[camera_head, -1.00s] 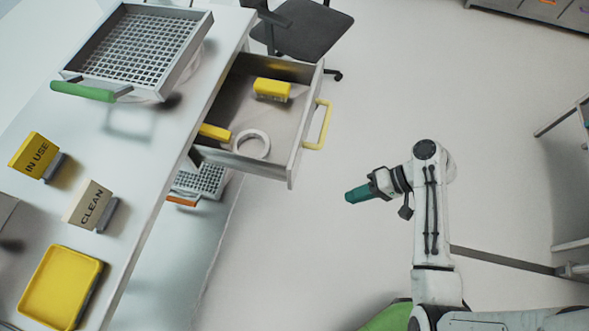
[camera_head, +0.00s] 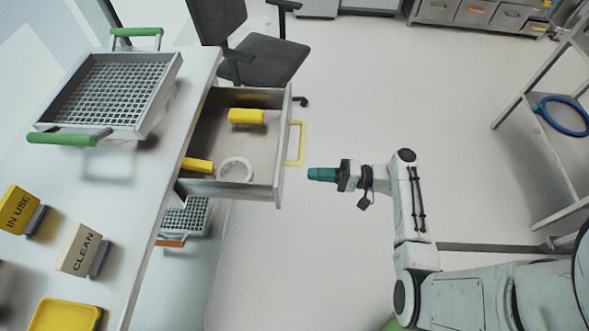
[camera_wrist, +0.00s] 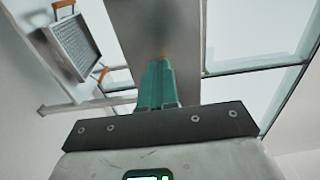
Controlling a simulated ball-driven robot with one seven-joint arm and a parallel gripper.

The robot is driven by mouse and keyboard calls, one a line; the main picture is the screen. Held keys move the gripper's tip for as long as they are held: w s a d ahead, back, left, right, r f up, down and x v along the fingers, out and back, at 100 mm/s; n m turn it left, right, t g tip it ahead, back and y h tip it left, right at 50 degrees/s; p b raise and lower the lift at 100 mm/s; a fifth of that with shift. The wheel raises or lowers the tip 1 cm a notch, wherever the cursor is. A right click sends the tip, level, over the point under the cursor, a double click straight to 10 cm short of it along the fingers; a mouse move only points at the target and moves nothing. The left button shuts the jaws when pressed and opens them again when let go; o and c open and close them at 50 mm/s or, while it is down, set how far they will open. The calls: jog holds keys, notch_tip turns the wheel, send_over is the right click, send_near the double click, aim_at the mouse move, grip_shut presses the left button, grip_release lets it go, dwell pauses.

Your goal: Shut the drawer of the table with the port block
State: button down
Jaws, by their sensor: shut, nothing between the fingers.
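The white table (camera_head: 150,165) stands at the left with its drawer (camera_head: 278,165) pulled out to the right. The drawer front carries a yellow handle (camera_head: 301,143). Inside lie a yellow block (camera_head: 246,117), a second yellow piece (camera_head: 197,165) and a white ring (camera_head: 222,169). My gripper (camera_head: 314,174) has teal fingers, shut and empty. It points left at the drawer front, a little right of it and just below the handle in the picture, seemingly apart. In the wrist view the fingers (camera_wrist: 155,88) point at a grey panel (camera_wrist: 150,30). I cannot pick out a port block.
A wire basket with green handles (camera_head: 115,90) and signs reading IN USE (camera_head: 17,209) and CLEAN (camera_head: 78,248) are on the table, with a yellow tray (camera_head: 65,316). A basket (camera_head: 188,216) sits below. A chair (camera_head: 262,62) stands behind the drawer.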

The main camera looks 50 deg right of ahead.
jog(key=p+x, duration=0.1)
jog(key=x, duration=0.5)
jog(key=shift+w+a, duration=0.1)
jog(key=shift+w, duration=0.1)
jog(key=b, duration=0.9)
send_near(199, 164)
jog(key=x, duration=0.3)
jog(key=f+x, duration=0.1)
jog(key=x, duration=0.4)
jog(key=shift+w+a+f, duration=0.25)
jog(key=shift+w, duration=0.05)
jog(key=shift+w+a+r, duration=0.1)
jog(key=shift+w+a, duration=0.15)
jog(key=shift+w, duration=0.15)
jog(key=shift+w+r+b, duration=0.1)
jog(key=shift+r+b, duration=0.05)
jog(key=shift+b, duration=0.15)
jog(key=shift+a+r, duration=0.1)
